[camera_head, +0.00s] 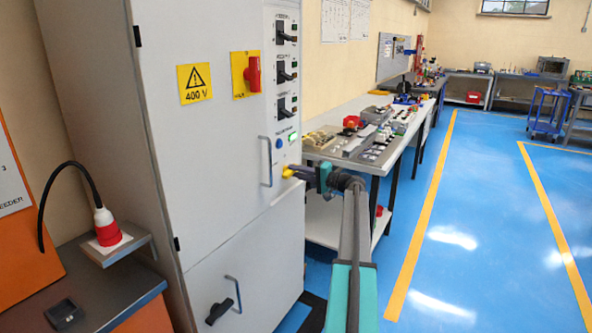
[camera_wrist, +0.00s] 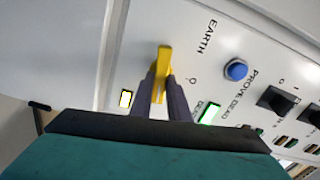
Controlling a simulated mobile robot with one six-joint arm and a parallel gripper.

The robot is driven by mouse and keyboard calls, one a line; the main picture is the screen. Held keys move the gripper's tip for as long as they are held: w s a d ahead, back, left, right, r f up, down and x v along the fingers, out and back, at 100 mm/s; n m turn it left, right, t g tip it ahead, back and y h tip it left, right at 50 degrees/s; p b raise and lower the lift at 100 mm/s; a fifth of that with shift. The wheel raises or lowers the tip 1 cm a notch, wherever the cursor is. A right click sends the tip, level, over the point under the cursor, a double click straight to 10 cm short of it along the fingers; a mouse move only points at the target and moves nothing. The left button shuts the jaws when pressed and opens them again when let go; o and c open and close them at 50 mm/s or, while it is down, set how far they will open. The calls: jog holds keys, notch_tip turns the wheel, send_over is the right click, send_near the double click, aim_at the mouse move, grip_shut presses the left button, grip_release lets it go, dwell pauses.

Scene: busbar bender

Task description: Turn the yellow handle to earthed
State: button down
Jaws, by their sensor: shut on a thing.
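The yellow handle (camera_wrist: 163,62) is on the white cabinet panel beside the word EARTH in the wrist view. It also shows in the head view (camera_head: 288,173), low on the cabinet's right-hand strip. My gripper (camera_wrist: 163,92) is shut on the handle, one dark finger on each side of it. In the head view my gripper (camera_head: 300,171) reaches the panel from the right. The handle's far end sticks out past the fingertips. The fingers hide part of its near end. Which marked position it points to I cannot tell.
A blue button (camera_wrist: 236,70) marked PROVE DEAD and a lit green indicator (camera_wrist: 211,113) are close by. Black rotary switches (camera_head: 286,32) are above. A bench (camera_head: 375,162) with parts stands behind my arm.

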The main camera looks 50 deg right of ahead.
jog(key=shift+f+m+p, duration=0.15)
jog(key=shift+m+p, duration=0.3)
jog(key=shift+m, duration=0.65)
jog(key=c, duration=1.7)
grip_release()
jog(key=v, duration=1.3)
jog(key=shift+s+b, duration=0.35)
jog(key=shift+s, duration=0.05)
